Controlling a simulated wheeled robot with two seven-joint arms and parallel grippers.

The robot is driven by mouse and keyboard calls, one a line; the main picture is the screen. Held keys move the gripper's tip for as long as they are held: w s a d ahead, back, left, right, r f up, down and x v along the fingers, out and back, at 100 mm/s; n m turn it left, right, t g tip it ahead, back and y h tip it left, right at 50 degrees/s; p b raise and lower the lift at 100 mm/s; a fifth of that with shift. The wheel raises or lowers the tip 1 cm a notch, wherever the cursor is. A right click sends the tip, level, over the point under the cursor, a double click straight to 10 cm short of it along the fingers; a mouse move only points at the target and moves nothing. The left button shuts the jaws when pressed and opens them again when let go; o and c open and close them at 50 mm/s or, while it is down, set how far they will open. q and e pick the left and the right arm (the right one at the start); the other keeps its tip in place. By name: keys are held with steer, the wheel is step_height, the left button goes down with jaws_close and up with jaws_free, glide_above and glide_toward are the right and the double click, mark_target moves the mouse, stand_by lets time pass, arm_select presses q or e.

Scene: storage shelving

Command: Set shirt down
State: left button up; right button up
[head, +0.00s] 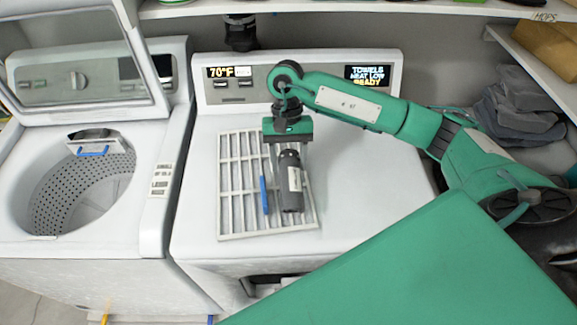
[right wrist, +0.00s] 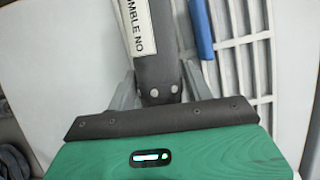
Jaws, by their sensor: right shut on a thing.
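My right gripper (head: 288,152) points down over the white slatted rack (head: 232,185) on top of the dryer. It is shut on a dark grey rolled bundle with a white label (head: 291,182), which I take to be the shirt. In the right wrist view the bundle (right wrist: 157,60) sits between the two fingers, and its label reads "…UMBLE NO". The bundle is over the right half of the rack, beside a blue strip (head: 264,195). I cannot tell whether it touches the slats. My left gripper is not in view.
The dryer top (head: 365,165) is clear right of the rack. An open washer (head: 60,135) with its lid up stands at the left. Folded dark cloth (head: 520,105) lies on the right shelf. A shelf (head: 320,8) runs across the top.

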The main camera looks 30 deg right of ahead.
mark_target(288, 169)
steer(key=shift+f, duration=0.65)
step_height(288, 169, down, 2)
steer(key=shift+f+p, duration=0.25)
steer(key=shift+p, duration=0.4)
steer(key=shift+f, duration=0.45)
steer(key=o, duration=0.6)
steer(key=shift+f, duration=0.1)
steer(key=o, duration=0.5)
steer(key=shift+c, duration=0.2)
steer(key=shift+r, duration=0.2)
